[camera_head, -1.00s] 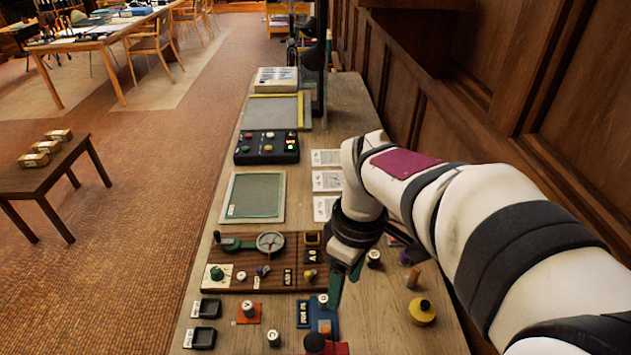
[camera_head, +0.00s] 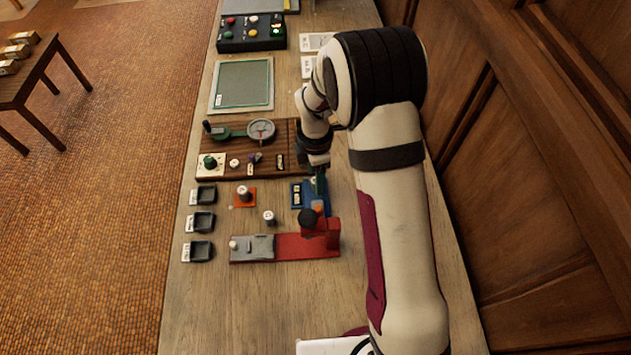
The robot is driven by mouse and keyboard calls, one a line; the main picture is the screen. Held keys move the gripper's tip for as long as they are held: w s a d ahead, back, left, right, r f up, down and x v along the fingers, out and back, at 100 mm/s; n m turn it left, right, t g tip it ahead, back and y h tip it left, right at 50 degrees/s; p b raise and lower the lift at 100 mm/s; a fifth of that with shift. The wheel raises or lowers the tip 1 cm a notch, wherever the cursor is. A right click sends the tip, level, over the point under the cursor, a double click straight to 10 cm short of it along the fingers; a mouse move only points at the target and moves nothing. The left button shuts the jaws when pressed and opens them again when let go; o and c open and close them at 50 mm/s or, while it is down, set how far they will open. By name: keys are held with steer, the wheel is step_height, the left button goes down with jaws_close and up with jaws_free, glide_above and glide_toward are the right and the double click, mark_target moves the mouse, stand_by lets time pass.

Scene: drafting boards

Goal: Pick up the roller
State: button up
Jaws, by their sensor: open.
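I cannot tell for sure which thing is the roller. Small upright pale-topped cylinders stand on the bench: one on an orange square (camera_head: 252,203), the cylinder there (camera_head: 243,193), and a loose cylinder (camera_head: 269,217) to its lower right. A blue holder (camera_head: 297,196) lies to the right of these, with a pale round top (camera_head: 313,181) at its upper part. My gripper (camera_head: 319,184) points down over the right part of the blue holder, with a green finger showing. It is open; the space between its fingers is mostly hidden, and I see nothing held.
A red and grey fixture (camera_head: 290,246) with a black knob stands just in front of the blue holder. Three dark trays (camera_head: 201,222) line the left edge. A wooden panel (camera_head: 219,141) with a dial lies behind. My arm covers the bench's right side.

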steer(key=shift+f, duration=0.4)
jaws_close()
steer(key=shift+r, duration=0.1)
